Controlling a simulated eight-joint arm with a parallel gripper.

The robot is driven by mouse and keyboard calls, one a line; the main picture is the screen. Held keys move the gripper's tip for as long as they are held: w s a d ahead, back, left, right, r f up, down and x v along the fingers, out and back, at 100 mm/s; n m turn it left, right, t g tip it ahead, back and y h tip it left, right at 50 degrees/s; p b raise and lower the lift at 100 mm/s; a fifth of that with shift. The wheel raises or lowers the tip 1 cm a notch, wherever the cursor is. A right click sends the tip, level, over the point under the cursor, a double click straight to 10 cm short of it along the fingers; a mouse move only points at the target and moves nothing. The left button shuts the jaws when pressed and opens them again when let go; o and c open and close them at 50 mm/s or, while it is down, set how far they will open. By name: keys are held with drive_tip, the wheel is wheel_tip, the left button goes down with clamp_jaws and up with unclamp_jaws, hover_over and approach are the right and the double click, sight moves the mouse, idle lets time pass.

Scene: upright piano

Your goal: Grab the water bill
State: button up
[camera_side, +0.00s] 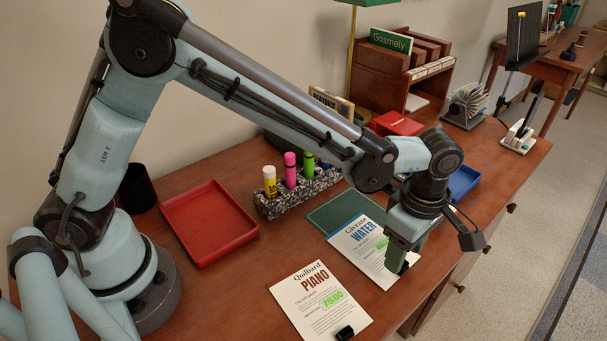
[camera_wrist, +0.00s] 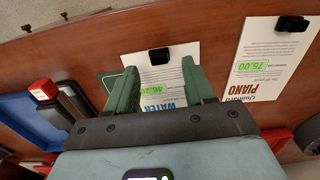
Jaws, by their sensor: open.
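The water bill (camera_side: 362,250) is a white sheet headed "WATER" in blue, with a green-highlighted amount. It lies flat on the desk, partly over a dark green pad (camera_side: 330,213). My gripper (camera_side: 402,258) is over its right side, pointing down, and hides part of it. In the wrist view the bill (camera_wrist: 149,75) shows between my two open green fingers (camera_wrist: 158,82), with a black clip (camera_wrist: 159,56) at its edge. Nothing is held. I cannot tell the exact height of the fingertips above the paper.
The piano bill (camera_side: 312,298), with its own black clip (camera_side: 345,333), lies beside the water bill. A red tray (camera_side: 208,222), a speckled holder with markers (camera_side: 270,205) and a blue tray (camera_side: 464,181) stand around. The desk's front edge is close to my gripper.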

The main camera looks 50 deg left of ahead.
drive_tip(key=shift+f, duration=1.3)
drive_tip(key=shift+c, duration=0.4)
clamp_jaws()
